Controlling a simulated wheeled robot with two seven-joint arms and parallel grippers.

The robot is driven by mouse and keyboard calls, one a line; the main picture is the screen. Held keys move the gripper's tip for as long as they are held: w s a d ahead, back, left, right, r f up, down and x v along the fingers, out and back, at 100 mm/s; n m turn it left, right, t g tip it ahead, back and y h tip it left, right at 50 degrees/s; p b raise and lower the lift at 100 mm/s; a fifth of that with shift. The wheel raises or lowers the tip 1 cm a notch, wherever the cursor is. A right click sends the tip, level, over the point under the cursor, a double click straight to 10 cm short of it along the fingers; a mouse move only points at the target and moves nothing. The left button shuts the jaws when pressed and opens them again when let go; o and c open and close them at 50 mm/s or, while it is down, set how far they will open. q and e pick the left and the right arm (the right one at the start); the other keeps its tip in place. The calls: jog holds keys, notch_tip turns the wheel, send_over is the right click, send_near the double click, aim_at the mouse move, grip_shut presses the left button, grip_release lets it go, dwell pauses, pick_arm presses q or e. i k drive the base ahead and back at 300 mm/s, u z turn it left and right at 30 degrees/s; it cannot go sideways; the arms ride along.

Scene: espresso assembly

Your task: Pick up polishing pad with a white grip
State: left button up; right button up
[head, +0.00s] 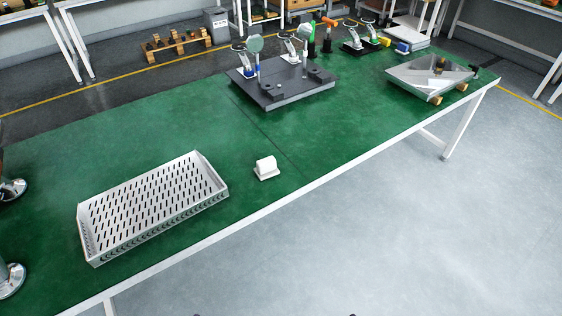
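A small white block-shaped piece with a raised grip on a wider base, which looks like the polishing pad with a white grip (266,166), sits on the green table (330,135). It stands alone near the front edge, right of a white slotted tray. Its underside is hidden. Neither of my grippers shows recognizably in the head view, and nothing touches the pad.
The slotted white tray (222,186) looks empty. A dark fixture plate (290,98) with upright tools stands behind the pad. A metal box (418,82) is at the far right. Chrome parts (12,281) stand at the left edge. The table around the pad is clear.

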aim_at(266, 167)
jog(key=i, duration=0.4)
jog(key=k, duration=0.5)
jog(key=z, duration=0.75)
jog(key=i, duration=0.65)
jog(key=u, duration=0.45)
